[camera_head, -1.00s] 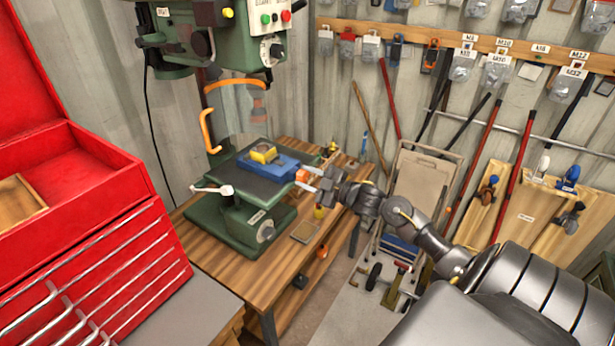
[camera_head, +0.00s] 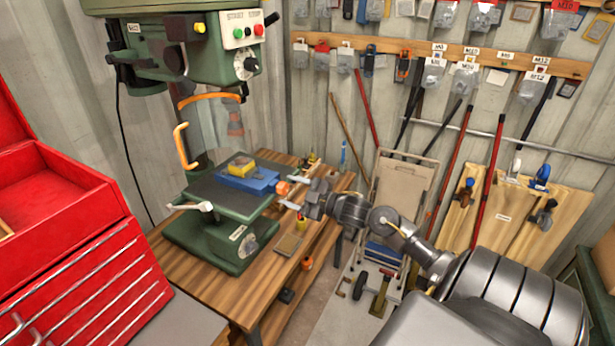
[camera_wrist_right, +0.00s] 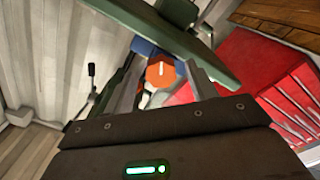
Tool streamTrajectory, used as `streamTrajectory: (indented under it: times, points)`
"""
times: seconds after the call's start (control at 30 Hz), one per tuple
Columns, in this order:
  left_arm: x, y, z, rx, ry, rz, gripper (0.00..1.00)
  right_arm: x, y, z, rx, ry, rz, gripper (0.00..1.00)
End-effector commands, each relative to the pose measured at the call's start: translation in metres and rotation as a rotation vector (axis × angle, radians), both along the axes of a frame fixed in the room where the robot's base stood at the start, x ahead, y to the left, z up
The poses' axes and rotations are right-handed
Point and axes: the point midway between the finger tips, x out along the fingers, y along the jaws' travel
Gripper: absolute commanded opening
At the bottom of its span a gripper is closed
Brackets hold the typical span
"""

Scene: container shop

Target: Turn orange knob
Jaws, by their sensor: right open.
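The orange knob (camera_head: 282,188) is on the right end of the blue vise (camera_head: 257,180) on the drill press table. In the right wrist view the knob (camera_wrist_right: 161,72) faces me with a pale line on its face. My right gripper (camera_head: 287,190) is at the knob, its two fingers open on either side. The wrist view shows the knob between the fingers (camera_wrist_right: 166,80), with no clear contact. My left gripper is not in view.
The green drill press (camera_head: 195,50) rises above the vise, with an orange guard (camera_head: 184,146) over it. The wooden bench (camera_head: 190,290) carries the press. A red tool chest (camera_head: 95,270) stands at the left. Panels and tools lean on the right wall.

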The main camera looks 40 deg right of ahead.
Motion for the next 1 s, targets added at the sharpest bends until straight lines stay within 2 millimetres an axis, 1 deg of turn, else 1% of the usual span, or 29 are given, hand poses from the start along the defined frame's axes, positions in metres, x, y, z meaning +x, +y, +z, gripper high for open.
streamTrajectory:
  times: [0.03, 0.3, 0.5, 0.67, 1.0]
  points:
    - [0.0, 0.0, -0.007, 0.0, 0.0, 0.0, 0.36, -0.009, -0.002, -0.005, -0.003, 0.003, 0.001, 0.57]
    - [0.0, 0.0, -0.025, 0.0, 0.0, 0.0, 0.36, -0.057, -0.018, -0.005, -0.003, 0.003, -0.001, 0.57]
    - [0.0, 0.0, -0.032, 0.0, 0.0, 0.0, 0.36, -0.08, -0.025, -0.003, -0.002, 0.002, -0.001, 0.57]
    - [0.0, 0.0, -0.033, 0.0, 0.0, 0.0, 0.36, -0.088, -0.027, 0.0, -0.001, 0.0, 0.0, 0.57]
    - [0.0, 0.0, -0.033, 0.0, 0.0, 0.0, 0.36, -0.088, -0.027, 0.0, -0.001, 0.0, 0.0, 0.57]
